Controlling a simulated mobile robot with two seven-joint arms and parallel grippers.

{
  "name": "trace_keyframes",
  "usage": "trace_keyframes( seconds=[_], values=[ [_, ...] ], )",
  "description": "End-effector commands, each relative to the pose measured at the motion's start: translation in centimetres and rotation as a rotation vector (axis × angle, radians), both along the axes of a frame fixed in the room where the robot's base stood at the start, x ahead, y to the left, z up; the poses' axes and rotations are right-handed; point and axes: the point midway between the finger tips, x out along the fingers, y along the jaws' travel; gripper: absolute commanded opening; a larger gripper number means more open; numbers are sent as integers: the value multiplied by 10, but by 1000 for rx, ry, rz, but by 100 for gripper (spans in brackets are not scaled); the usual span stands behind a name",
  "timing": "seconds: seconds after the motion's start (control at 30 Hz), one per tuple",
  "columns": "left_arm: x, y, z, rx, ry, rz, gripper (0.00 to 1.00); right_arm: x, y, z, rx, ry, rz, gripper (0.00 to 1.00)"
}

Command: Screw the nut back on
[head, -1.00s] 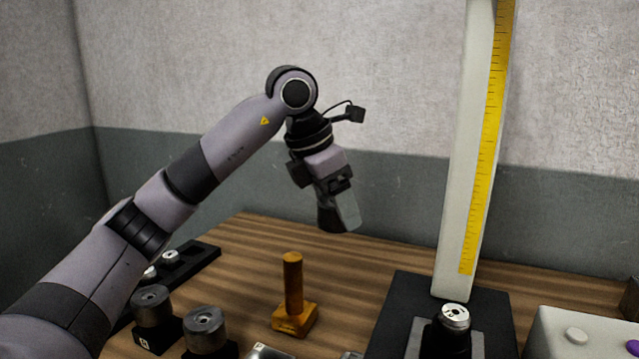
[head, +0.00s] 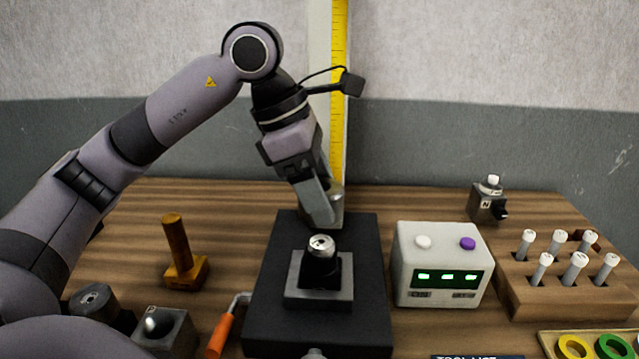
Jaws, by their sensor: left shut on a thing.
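My left gripper (head: 325,205) is shut on a grey metal piece (head: 337,194), apparently the nut. The fingers hide much of it. The gripper is tilted and hangs above and behind the black upright holder (head: 321,268), apart from it in the picture. The holder has a bright silver slotted top (head: 321,245) and no nut shows around it. It stands on a grey square plate (head: 300,292) on a black base (head: 262,320). My right gripper is not in view.
A tall column with a yellow scale (head: 339,90) rises behind the base. A control box (head: 440,266) stands to the right, near a wooden rack (head: 540,300) of white-topped pins. Left are a wooden-handled tool (head: 178,245), an orange-handled wrench (head: 222,328) and a metal block (head: 165,335).

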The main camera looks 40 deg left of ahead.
Motion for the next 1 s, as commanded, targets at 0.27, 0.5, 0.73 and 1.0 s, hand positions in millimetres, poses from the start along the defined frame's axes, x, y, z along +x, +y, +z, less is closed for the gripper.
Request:
trace_keyframes(
  seconds=[0.27, 0.5, 0.73, 1.0],
  values=[
    [0, 0, -15, 0, 0, 1, 34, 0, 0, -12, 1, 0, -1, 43],
    [0, 0, -27, -1, -1, 2, 34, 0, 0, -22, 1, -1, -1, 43],
    [0, 0, -38, 0, -1, 3, 34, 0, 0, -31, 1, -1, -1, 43],
    [0, 0, -52, 0, -1, 3, 34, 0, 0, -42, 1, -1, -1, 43]
  ],
)
